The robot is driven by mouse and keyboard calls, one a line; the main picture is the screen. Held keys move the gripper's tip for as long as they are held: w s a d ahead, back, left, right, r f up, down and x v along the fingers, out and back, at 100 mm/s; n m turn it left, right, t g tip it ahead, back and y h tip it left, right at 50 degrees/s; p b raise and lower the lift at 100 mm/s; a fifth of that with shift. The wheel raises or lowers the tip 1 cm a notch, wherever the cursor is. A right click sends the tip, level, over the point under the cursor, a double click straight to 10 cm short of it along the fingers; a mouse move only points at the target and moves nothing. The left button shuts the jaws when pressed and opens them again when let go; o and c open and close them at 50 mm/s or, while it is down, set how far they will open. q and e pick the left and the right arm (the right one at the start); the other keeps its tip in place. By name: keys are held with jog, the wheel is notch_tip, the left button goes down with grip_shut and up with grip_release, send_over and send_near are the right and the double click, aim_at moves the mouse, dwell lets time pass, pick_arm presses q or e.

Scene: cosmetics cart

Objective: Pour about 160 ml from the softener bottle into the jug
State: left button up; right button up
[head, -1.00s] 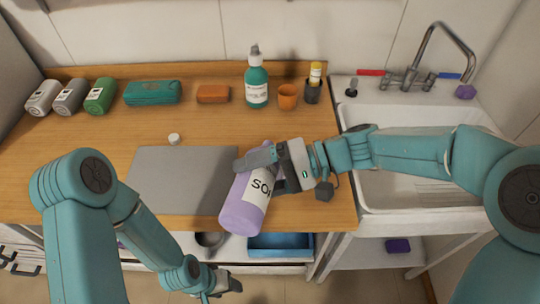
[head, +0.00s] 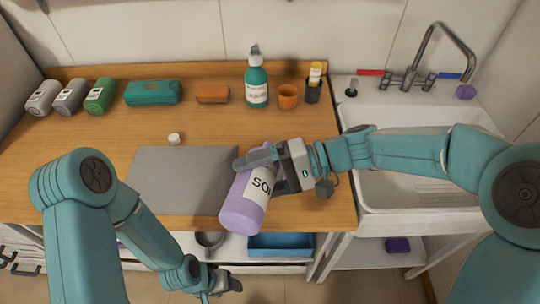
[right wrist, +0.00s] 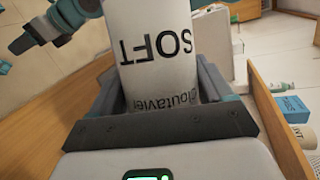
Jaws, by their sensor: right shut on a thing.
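The lilac softener bottle (head: 240,212) with a white label is held tilted over the front edge of the counter, beside the grey mat. My right gripper (head: 262,162) is shut around it. In the right wrist view its white label (right wrist: 160,65), reading SOFT, sits between the fingers. The bottle's mouth is not clearly visible. My left gripper (head: 224,284) is low in front of the counter, partly hidden by its own arm. No jug can be identified for certain; a grey rounded thing (head: 210,240) shows below the counter edge, near my left gripper.
A grey mat (head: 165,180) and a small white cap (head: 174,138) lie on the wooden counter. A teal pump bottle (head: 257,85) and orange cup (head: 288,97) stand at the back. A blue tray (head: 283,243) is below. The sink (head: 400,200) is right.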

jog(key=shift+w+r+m, duration=0.1)
jog(key=shift+m, duration=0.2)
dwell(0.9)
